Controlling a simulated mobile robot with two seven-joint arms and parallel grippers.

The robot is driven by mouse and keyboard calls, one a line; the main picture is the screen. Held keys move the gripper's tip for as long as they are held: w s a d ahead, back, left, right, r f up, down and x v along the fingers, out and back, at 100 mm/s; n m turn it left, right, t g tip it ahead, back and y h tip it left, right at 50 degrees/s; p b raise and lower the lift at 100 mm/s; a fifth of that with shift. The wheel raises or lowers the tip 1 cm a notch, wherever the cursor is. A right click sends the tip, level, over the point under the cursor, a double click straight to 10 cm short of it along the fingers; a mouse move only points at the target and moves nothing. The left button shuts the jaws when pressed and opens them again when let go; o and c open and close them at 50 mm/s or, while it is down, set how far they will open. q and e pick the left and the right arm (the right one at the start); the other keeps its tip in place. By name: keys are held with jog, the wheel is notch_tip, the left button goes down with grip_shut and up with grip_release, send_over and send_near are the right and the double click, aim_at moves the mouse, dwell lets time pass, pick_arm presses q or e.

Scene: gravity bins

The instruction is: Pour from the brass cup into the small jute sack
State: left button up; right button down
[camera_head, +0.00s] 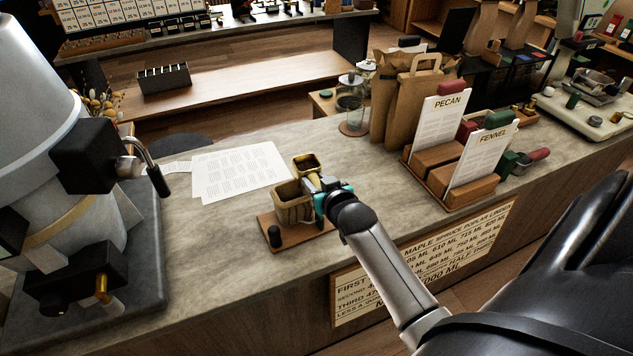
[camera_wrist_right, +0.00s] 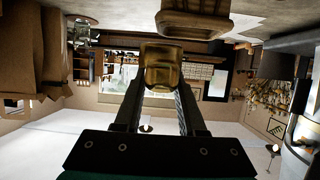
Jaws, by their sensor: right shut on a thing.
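The brass cup (camera_head: 314,176) is in my right gripper (camera_head: 318,185), behind and to the right of the sack's mouth. Its dark opening shows from above; I cannot tell how far it is tilted. It also shows between the fingertips in the right wrist view (camera_wrist_right: 162,66). The small jute sack (camera_head: 292,211) stands open and upright on a small wooden board (camera_head: 300,235), with dark shadow or contents inside its mouth. It appears to be the tan block at the top of the right wrist view (camera_wrist_right: 195,24). My left gripper is not in view.
White printed sheets (camera_head: 238,170) lie behind left. A big grey machine (camera_head: 75,215) fills the left. Card holders (camera_head: 452,172) and paper bags (camera_head: 398,105) stand right. The counter between is bare.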

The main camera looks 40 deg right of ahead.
jog(key=shift+f+b, duration=0.7)
jog(key=shift+r+n+h, duration=0.25)
jog(key=shift+n+h, duration=0.05)
jog(key=shift+n, duration=0.1)
jog(key=n+h+b, duration=0.1)
jog(key=n+b, duration=0.1)
jog(key=shift+r+b, duration=0.2)
jog(key=shift+b, duration=0.15)
jog(key=n+h+b, duration=0.2)
jog(key=n+b, duration=0.1)
jog(key=b, duration=0.1)
jog(key=shift+a+g, duration=0.15)
jog(key=shift+g, duration=0.15)
jog(key=shift+b, duration=0.35)
jog(key=shift+r, duration=0.15)
jog(key=shift+h, duration=0.3)
jog(key=shift+a+f+n, duration=0.1)
jog(key=shift+f+n, duration=0.1)
jog(key=shift+n, duration=0.2)
jog(key=shift+n+h+b, duration=0.3)
jog(key=shift+n+h, duration=0.1)
